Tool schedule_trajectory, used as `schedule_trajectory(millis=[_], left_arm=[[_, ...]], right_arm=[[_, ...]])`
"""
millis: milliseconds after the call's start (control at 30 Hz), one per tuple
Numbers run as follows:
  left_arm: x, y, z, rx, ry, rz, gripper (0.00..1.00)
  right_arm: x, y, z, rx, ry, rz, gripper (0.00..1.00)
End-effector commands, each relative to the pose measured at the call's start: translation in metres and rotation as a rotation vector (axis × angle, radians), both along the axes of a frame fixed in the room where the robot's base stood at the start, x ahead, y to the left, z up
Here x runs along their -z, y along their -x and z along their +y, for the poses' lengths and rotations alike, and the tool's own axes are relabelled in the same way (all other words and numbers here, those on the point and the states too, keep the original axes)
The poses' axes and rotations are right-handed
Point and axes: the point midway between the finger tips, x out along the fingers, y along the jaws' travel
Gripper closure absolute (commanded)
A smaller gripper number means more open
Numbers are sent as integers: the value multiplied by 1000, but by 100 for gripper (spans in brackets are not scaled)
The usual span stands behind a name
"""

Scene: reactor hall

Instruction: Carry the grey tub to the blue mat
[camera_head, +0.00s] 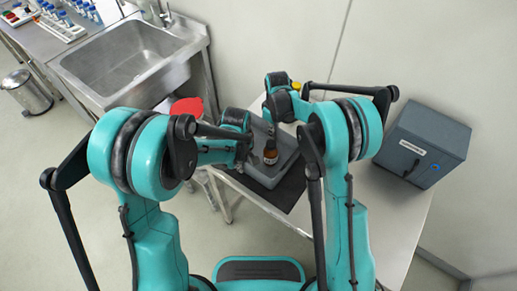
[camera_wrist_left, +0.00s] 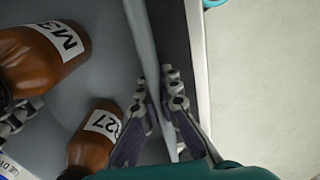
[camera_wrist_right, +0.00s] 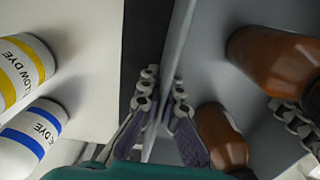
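The grey tub (camera_head: 265,178) stands on the steel table, over a dark mat (camera_head: 287,193). My right gripper (camera_wrist_right: 162,95) is closed the same way on another stretch of wall (camera_wrist_right: 177,35). In the head view my arms hide much of the tub and both fingertips. I see no clearly blue mat.
A dark grey box (camera_head: 423,145) stands on the table to the right. Yellow-label (camera_wrist_right: 22,68) and blue-label (camera_wrist_right: 32,135) dye bottles stand outside the tub near my right gripper. A sink (camera_head: 130,62), a red-topped object (camera_head: 187,106) and a bin (camera_head: 27,92) are to the left.

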Motion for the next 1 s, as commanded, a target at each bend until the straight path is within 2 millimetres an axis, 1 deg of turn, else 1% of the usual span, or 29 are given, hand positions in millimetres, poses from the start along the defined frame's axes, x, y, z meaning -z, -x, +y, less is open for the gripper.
schedule_trajectory(millis=[233,367,800,1000], left_arm=[[-1,0,0,0,1,-1,100],[-6,0,0,0,0,0,100],[-46,0,0,0,0,0,100],[-51,0,0,0,0,0,100]], right_arm=[[-1,0,0,0,0,0,100],[-6,0,0,0,0,0,100],[-46,0,0,0,0,0,100],[-52,0,0,0,0,0,100]])
